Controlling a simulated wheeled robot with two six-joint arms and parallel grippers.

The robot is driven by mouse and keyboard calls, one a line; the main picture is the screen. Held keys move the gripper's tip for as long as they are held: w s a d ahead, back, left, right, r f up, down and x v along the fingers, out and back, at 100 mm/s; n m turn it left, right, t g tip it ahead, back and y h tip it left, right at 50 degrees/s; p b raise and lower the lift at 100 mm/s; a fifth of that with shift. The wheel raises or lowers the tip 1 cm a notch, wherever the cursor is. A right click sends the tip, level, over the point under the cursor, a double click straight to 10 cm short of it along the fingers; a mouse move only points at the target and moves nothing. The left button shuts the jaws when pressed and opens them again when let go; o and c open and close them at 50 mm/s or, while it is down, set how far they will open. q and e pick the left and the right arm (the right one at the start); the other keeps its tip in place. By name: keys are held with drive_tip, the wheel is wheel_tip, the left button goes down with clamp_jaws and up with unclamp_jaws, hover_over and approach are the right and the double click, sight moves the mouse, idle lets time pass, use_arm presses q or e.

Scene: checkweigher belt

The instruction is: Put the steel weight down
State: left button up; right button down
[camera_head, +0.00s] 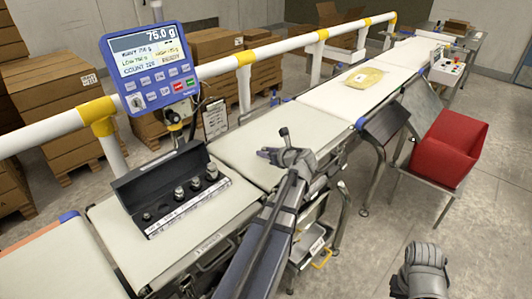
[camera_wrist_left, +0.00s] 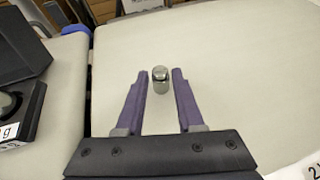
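The steel weight (camera_wrist_left: 160,82) shows in the left wrist view as a small shiny cylinder with a knob, over the pale weighing belt (camera_wrist_left: 230,70). It sits between the two purple fingertips of my left gripper (camera_wrist_left: 160,78), with a gap on each side. The fingers are open and do not touch it. In the head view my left gripper (camera_head: 273,151) is low over the weighing belt (camera_head: 235,155); I cannot make out the weight there. My right gripper (camera_head: 422,268) is at the lower right, away from the belt; its fingers are not clear.
An open black weight case (camera_head: 130,192) with several steel weights stands on the nearer belt at left. The blue display (camera_head: 150,65) reads 75.0 g. A yellow packet (camera_head: 363,77) lies on the far belt. A red bin (camera_head: 450,148) stands at right.

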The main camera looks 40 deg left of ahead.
use_arm(q)
drive_tip(key=shift+o, duration=1.3)
drive_tip(key=shift+r, duration=0.1)
drive_tip(key=shift+d+r+p, duration=0.1)
drive_tip(key=shift+r+p, duration=0.15)
drive_tip(key=shift+p, duration=0.05)
drive_tip(key=p+v, duration=0.4)
drive_tip(key=v, duration=0.6)
drive_tip(key=shift+s+d+r, duration=0.1)
drive_tip(key=shift+s+d, duration=0.05)
drive_tip(key=shift+s, duration=0.05)
drive_tip(key=shift+s+d+r+p, duration=0.2)
drive_tip(key=shift+d+p, duration=0.2)
drive_tip(key=shift+d, duration=0.2)
